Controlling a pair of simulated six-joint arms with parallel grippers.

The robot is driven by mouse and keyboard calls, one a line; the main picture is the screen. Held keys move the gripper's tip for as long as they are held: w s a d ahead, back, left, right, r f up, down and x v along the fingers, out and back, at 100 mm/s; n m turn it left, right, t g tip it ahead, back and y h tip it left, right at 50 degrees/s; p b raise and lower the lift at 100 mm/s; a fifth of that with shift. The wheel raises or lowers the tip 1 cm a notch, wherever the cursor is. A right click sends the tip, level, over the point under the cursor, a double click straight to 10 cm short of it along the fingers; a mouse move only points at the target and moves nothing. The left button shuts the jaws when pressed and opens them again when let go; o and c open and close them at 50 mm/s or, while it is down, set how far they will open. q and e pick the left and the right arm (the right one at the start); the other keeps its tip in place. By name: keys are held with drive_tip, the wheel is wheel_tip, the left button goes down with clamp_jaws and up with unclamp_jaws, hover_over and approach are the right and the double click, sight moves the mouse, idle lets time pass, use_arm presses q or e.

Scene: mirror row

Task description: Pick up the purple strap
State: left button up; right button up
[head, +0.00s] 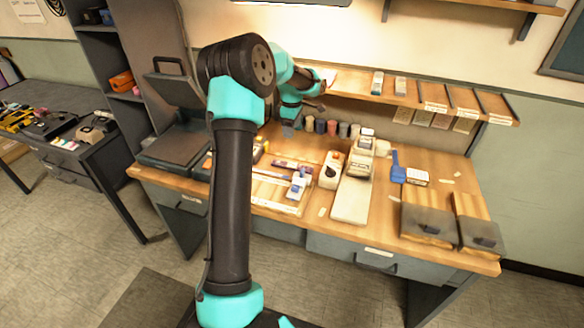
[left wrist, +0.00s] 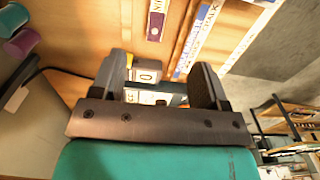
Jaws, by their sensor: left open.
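A thin purple strip (head: 288,164), which looks like the purple strap, lies on the wooden bench among other flat pieces. In the left wrist view a narrow purple piece with a pale label (left wrist: 155,22) shows beyond the fingers; I cannot tell for sure that it is the same strap. My left gripper (head: 290,127) is over the back left of the bench, partly hidden by its own arm. In the left wrist view its two dark fingers (left wrist: 160,82) are apart, with a small labelled block (left wrist: 146,72) showing between them. My right gripper is out of view.
A white device (head: 330,170), a blue scoop (head: 397,166) and lidded boxes (head: 427,222) occupy the bench. A dark press-like machine (head: 172,145) stands at left. Bare wood shows at right.

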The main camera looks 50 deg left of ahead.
use_arm(q)
hover_over(292, 165)
wheel_tip(292, 165, down, 12)
drive_tip(key=shift+f, duration=0.1)
idle(0.4)
drive_tip(key=shift+f, duration=2.65)
drive_tip(key=c, duration=1.1)
drive_tip(key=shift+r, duration=0.1)
wheel_tip(292, 165, up, 10)
